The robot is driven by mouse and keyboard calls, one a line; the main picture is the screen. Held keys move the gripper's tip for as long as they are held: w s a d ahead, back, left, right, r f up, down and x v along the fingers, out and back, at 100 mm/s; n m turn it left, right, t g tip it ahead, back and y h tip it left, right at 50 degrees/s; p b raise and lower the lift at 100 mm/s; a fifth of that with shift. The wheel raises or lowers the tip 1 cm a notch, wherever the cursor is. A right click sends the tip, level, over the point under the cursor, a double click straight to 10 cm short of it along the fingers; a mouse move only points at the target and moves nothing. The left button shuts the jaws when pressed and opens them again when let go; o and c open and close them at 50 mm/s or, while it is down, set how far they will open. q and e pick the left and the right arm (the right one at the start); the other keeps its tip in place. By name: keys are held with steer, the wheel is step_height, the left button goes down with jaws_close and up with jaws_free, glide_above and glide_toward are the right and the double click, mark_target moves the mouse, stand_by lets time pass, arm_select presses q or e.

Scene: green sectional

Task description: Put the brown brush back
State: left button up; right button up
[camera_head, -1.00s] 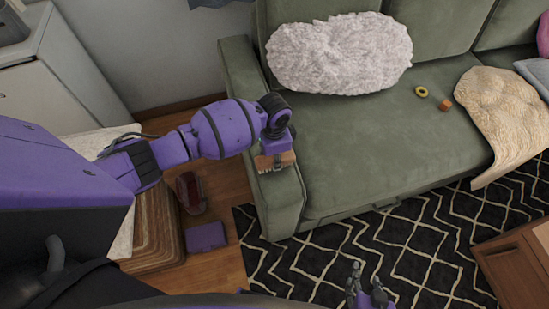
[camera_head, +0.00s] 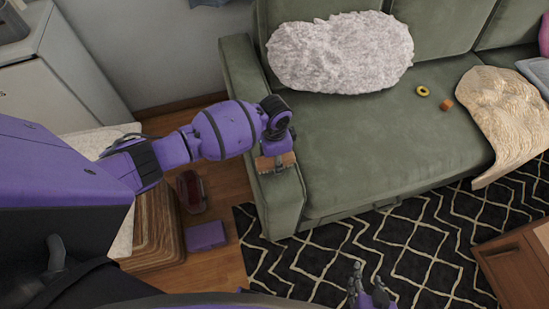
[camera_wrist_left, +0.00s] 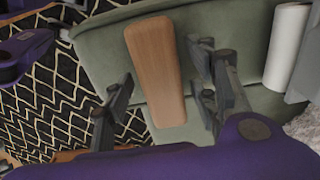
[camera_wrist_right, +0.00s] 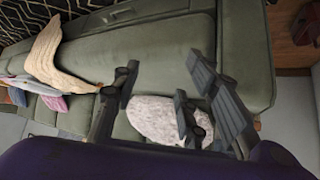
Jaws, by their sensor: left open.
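The brown brush (camera_head: 266,163) lies on the sofa's left armrest (camera_head: 245,85); its wooden, rounded-end back faces up. In the left wrist view, the brush (camera_wrist_left: 158,65) shows large and close, between the spread fingers. My left gripper (camera_head: 277,160) is open over the brush, one finger on either side; I cannot tell whether they touch it. The underside of the brush is hidden. My right gripper (camera_head: 369,290) is open and empty above the patterned rug, and its spread fingers also show in the right wrist view (camera_wrist_right: 160,95).
The green sofa seat (camera_head: 385,135) carries a fluffy white pillow (camera_head: 340,52), a yellow ring (camera_head: 422,91), a small orange block (camera_head: 447,104) and a beige blanket (camera_head: 508,125). A dark red object (camera_head: 191,190) and purple box (camera_head: 206,236) are on the floor. A wooden table (camera_head: 515,268) stands right.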

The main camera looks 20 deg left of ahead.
arm_select(q)
step_height(320, 180, up, 11)
steer(key=p, duration=0.1)
steer(key=s+d+f+n+t+h, duration=0.4)
steer(key=s+d+f, duration=0.2)
steer(key=s+d, duration=0.3)
steer(key=s+a+f+n+t+y, duration=0.1)
steer(key=s+a+f+n+t, duration=0.1)
steer(key=s+a, duration=0.5)
steer(key=s+a+f+n+t+y, duration=0.2)
steer(key=s+a+n, duration=0.2)
steer(key=s+a, duration=0.3)
steer(key=s, duration=0.4)
steer(key=shift+a+n+t+y, duration=0.15)
steer(key=shift+n+t+y, duration=0.15)
steer(key=shift+n, duration=0.1)
arm_select(e)
steer(key=shift+a+r, duration=0.3)
steer(key=shift+r, duration=0.35)
steer(key=shift+w+d, duration=0.1)
steer(key=shift+w, duration=0.15)
